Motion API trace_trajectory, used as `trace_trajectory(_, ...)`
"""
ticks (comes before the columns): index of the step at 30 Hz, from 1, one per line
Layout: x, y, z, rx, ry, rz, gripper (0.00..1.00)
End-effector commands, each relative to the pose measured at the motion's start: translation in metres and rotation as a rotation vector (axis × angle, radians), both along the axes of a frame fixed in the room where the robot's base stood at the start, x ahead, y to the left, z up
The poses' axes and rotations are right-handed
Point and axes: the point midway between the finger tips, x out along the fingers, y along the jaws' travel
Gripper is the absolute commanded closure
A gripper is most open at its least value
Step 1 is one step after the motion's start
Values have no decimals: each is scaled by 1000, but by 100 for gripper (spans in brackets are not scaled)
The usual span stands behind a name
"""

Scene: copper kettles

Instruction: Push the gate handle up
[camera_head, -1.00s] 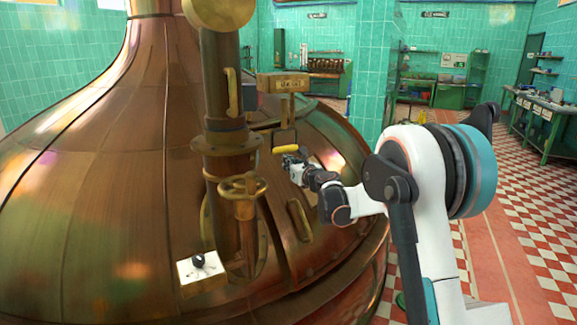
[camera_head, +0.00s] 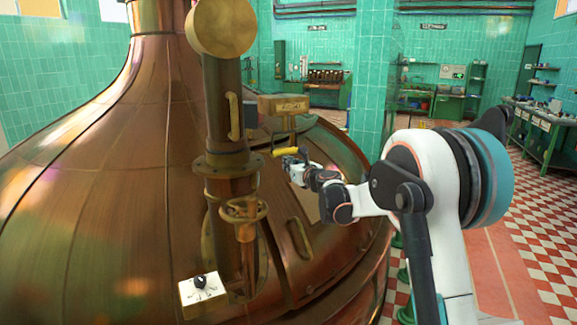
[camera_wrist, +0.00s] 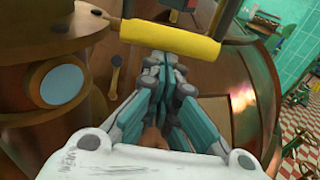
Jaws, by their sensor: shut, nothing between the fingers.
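The gate handle is a yellow bar (camera_head: 286,151) hanging from a frame below a labelled brass box (camera_head: 284,104) on the copper kettle (camera_head: 110,200). In the wrist view the yellow bar (camera_wrist: 172,37) lies across the top of the picture, just beyond my fingertips. My gripper (camera_head: 290,163) is shut and empty. It is just below the yellow bar in the head view, and its fingertips (camera_wrist: 158,60) sit at or very near the bar's lower edge in the wrist view. I cannot tell for sure whether they touch.
A brass column (camera_head: 226,110) with a valve wheel (camera_head: 243,209) stands left of the handle. A white box with a black knob (camera_head: 201,289) is low on the kettle. Open chequered floor (camera_head: 545,245) lies to the right.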

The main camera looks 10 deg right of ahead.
Motion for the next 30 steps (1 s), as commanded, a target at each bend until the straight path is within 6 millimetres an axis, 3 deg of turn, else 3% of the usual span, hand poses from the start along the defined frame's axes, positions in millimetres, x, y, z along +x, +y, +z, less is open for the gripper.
trace_trajectory(8, -5, -5, -43, 0, 1, 1, 100)
trace_trajectory(19, -79, -26, -30, 0, 0, 0, 100)
trace_trajectory(24, -96, -31, -30, 0, 1, 1, 100)
trace_trajectory(30, -101, -32, -30, -1, 1, 2, 100)
